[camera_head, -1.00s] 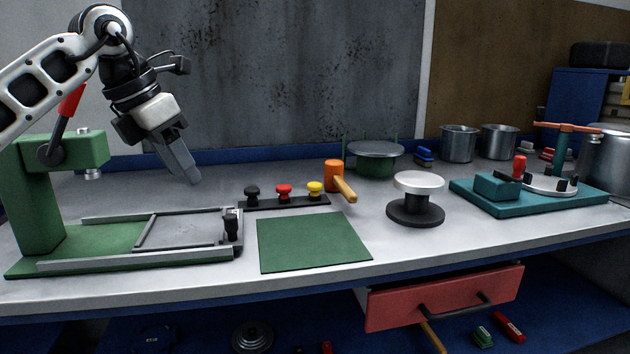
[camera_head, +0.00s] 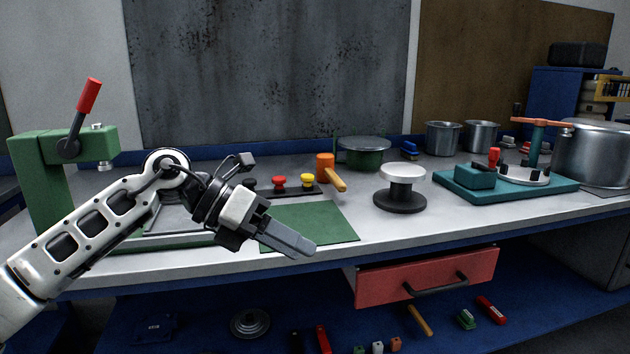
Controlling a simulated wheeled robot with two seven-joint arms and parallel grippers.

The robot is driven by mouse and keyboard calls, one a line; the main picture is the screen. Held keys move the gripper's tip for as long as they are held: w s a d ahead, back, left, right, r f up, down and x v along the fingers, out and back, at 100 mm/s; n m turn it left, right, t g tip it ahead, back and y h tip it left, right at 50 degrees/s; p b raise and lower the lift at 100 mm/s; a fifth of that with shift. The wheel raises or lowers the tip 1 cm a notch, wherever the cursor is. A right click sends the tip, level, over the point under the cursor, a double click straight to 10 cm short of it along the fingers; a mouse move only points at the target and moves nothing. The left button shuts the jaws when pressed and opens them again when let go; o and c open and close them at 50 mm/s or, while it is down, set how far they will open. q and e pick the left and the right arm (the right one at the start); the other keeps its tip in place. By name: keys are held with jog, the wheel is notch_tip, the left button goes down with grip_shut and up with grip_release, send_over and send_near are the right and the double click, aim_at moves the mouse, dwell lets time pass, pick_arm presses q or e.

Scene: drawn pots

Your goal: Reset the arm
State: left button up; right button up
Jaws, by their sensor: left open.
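My left gripper (camera_head: 290,240) comes in from the left and hangs over the front part of the green mat (camera_head: 325,221), pointing right and slightly down. Nothing shows held in it, and it is open, though its fingers overlap from this side. My left arm covers much of the green press (camera_head: 38,190) base and part of its grey sliding frame. The press lever with its red handle (camera_head: 88,96) stands up at the left. My right gripper is not in the picture.
Metal pots (camera_head: 443,138) are at the back. A red drawer (camera_head: 425,277) sticks out below the table's front edge.

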pick_arm(q)
jog(key=s+d+f+n+t+h, duration=0.1)
jog(key=s+d+n+h, duration=0.5)
jog(key=h, duration=0.3)
jog(key=a+f+n+t+y+p, duration=0.1)
jog(key=a+f+n+t+y, duration=0.25)
jog(key=n+t, duration=0.65)
jog(key=a+f+n+t+y+p, duration=0.1)
jog(key=a+f+n+t+y, duration=0.35)
jog(key=n, duration=0.95)
jog(key=s+a+f+n+g+y, duration=0.2)
jog(key=s+a+f+n+y, duration=0.2)
jog(key=f, duration=0.6)
jog(key=s+a+f+n+g+y, duration=0.2)
jog(key=s+a+f+n+y, duration=0.2)
jog(key=s+f+n, duration=0.5)
jog(key=shift+s+f+g+y+p, duration=0.35)
jog(key=shift+s+f+y, duration=0.35)
jog(key=shift+s, duration=0.3)
